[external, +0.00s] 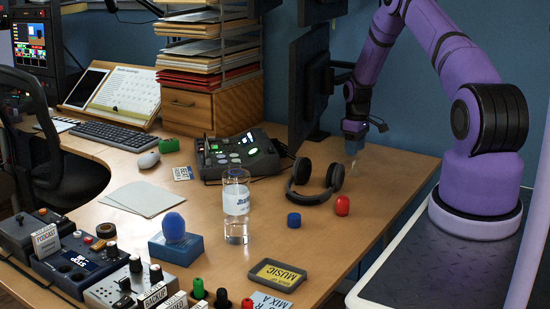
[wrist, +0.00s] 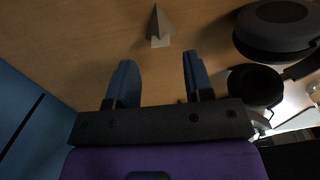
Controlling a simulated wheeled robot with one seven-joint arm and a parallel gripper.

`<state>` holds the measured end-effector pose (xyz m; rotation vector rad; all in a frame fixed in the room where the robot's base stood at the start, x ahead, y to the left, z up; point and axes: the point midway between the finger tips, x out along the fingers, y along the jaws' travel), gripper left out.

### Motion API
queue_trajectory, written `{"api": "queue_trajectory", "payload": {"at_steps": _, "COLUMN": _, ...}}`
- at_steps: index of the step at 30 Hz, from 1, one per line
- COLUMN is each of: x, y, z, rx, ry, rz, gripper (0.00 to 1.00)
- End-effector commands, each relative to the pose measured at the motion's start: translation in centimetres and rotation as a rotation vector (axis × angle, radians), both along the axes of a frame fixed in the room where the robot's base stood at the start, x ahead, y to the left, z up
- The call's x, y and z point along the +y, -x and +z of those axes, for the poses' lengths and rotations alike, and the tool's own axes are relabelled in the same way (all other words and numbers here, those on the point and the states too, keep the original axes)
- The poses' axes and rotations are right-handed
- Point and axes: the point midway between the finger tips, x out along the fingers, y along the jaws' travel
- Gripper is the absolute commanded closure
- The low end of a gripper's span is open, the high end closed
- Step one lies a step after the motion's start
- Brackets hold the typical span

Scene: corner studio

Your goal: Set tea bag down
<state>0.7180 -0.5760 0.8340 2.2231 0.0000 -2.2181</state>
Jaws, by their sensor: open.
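The tea bag (wrist: 157,24) is a small grey pyramid with a pale square at its lower end in the wrist view. It shows over the wooden desk, beyond my fingertips and apart from them. My gripper (wrist: 158,72) is open, with its two blue fingers spread and nothing between them. In the external view my gripper (external: 355,132) points down over the desk's far right part. A small pale shape below it appears to be the tea bag (external: 353,148), too small to make out clearly.
Black headphones (external: 313,184) lie just left of my gripper and also show at right in the wrist view (wrist: 280,30). A monitor (external: 308,85) stands close behind them. The desk's right edge is clear.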

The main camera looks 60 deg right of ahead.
Motion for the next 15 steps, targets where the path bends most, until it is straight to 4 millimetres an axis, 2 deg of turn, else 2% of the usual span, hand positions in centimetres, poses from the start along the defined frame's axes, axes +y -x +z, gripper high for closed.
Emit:
{"api": "queue_trajectory", "payload": {"at_steps": 1, "x": 0.0, "y": 0.0, "z": 1.2, "rx": -0.002, "ry": 0.002, "rz": 0.0, "gripper": 0.53}}
{"api": "queue_trajectory", "payload": {"at_steps": 7, "x": 0.0, "y": 0.0, "z": 4.5, "rx": -0.002, "ry": 0.001, "rz": 0.0, "gripper": 0.53}}
{"api": "queue_trajectory", "payload": {"at_steps": 15, "x": 0.0, "y": 0.0, "z": 6.4, "rx": 0.0, "ry": -0.001, "rz": 0.0, "gripper": 0.53}}
